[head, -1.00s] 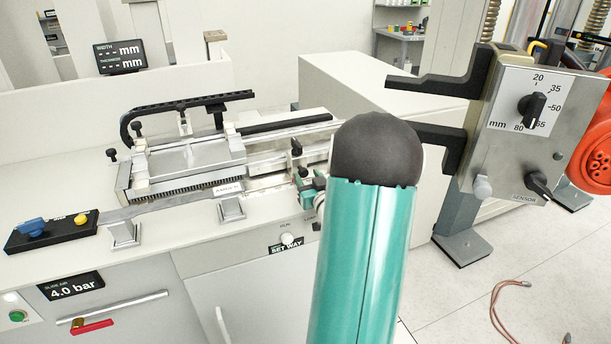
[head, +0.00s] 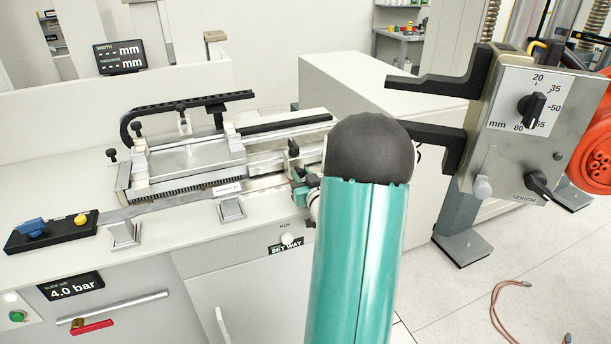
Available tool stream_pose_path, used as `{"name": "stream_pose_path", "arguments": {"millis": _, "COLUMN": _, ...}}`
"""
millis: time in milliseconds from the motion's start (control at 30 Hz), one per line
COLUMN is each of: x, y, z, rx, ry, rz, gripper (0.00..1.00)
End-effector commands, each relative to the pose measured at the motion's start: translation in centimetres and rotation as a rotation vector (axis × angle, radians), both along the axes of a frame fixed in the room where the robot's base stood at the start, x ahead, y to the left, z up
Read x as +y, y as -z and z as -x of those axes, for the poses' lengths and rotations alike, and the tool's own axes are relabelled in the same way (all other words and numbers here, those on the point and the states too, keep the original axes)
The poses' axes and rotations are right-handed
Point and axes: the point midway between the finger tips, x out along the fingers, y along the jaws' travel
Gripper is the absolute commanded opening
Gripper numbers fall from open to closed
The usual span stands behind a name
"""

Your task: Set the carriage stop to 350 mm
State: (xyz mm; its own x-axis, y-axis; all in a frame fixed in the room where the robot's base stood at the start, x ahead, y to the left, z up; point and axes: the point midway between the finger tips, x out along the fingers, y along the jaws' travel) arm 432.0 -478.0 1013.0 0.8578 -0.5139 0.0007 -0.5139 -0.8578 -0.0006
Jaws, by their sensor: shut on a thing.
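My gripper (head: 294,168) shows only in part in the head view, beside the long rail on the bench. My teal and black arm hides much of the wrist and the right end of the rail. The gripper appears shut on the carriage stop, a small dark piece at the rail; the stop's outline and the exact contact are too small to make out. The silver carriage (head: 185,160) sits on the toothed bed to the left of the gripper, apart from it. No millimetre scale reading for the stop is legible.
A black cable chain (head: 190,103) arches over the carriage. A SET WAY switch (head: 287,240) is on the bench front, below the gripper. A control box (head: 30,236) with blue and yellow knobs stands at left. A grey dial panel (head: 525,125) with black arms stands at right.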

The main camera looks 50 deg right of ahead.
Motion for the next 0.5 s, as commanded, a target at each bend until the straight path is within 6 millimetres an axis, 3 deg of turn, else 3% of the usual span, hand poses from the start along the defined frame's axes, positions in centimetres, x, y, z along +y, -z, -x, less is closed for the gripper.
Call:
{"name": "stream_pose_path", "arguments": {"millis": 200, "x": 3.1, "y": 0.1, "z": -1.9, "rx": 0.001, "ry": -0.009, "rz": -0.002, "gripper": 0.0}}
{"name": "stream_pose_path", "arguments": {"millis": 500, "x": 3.5, "y": 0.1, "z": -2.1, "rx": 0.002, "ry": -0.005, "rz": -0.001, "gripper": 0.0}}
